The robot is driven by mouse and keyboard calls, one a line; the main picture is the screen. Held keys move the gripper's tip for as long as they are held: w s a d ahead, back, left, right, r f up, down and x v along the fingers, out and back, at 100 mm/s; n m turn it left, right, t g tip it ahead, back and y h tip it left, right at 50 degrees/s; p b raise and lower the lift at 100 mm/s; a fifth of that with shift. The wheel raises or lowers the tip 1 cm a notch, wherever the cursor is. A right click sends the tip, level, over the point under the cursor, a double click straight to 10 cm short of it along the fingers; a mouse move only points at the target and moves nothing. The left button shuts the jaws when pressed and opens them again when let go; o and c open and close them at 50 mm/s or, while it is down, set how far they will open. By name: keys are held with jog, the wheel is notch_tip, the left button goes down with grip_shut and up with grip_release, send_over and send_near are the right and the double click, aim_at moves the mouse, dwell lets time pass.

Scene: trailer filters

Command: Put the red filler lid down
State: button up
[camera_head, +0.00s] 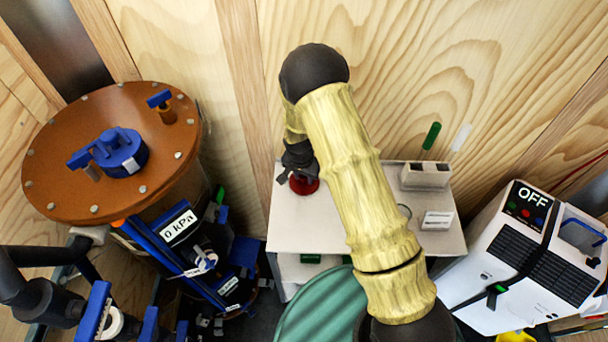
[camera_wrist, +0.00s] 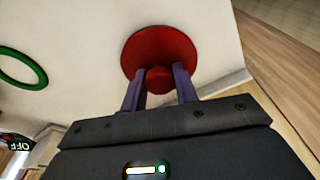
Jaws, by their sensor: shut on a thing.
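The red filler lid (camera_wrist: 160,50) is a round disc with a knob in the middle. In the wrist view my gripper (camera_wrist: 160,82) has its two purple-grey fingers on either side of the knob, shut on it. In the head view the lid (camera_head: 304,185) shows below my gripper (camera_head: 300,176), at the left back part of the pale table top (camera_head: 290,230). The lid is at or just above the surface; I cannot tell whether it touches. My arm hides the middle of the table.
A green ring (camera_wrist: 22,68) lies on the pale surface. A small grey holder (camera_head: 425,177) and a white label block (camera_head: 437,220) are at the table's right. A brown-lidded tank (camera_head: 70,150) stands left, a white machine marked OFF (camera_head: 530,260) right. A wooden wall is behind.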

aim_at(301, 186)
jog(key=o, duration=1)
jog(key=shift+f, duration=0.1)
jog(key=r, duration=0.4)
jog(key=s+r+b, duration=0.1)
jog(key=r, duration=0.3)
jog(key=r+b, duration=0.1)
jog(key=r, duration=0.3)
jog(key=shift+s+a+r, duration=0.1)
jog(key=shift+s+a, duration=0.2)
jog(key=shift+a, duration=0.1)
jog(key=s+d+r+n, duration=0.1)
jog(key=s+d+r, duration=0.2)
jog(key=s+d, duration=0.2)
jog(key=s+d+r+n, duration=0.2)
jog(key=s+d+r, duration=0.2)
jog(key=s+d, duration=0.1)
jog(key=s+d+r+n+t, duration=0.1)
jog(key=s+d+r, duration=0.3)
jog(key=s+d, duration=0.2)
jog(key=shift+s+d+n+y, duration=0.1)
jog(key=shift+s+n+y, duration=0.3)
jog(key=shift+s, duration=0.15)
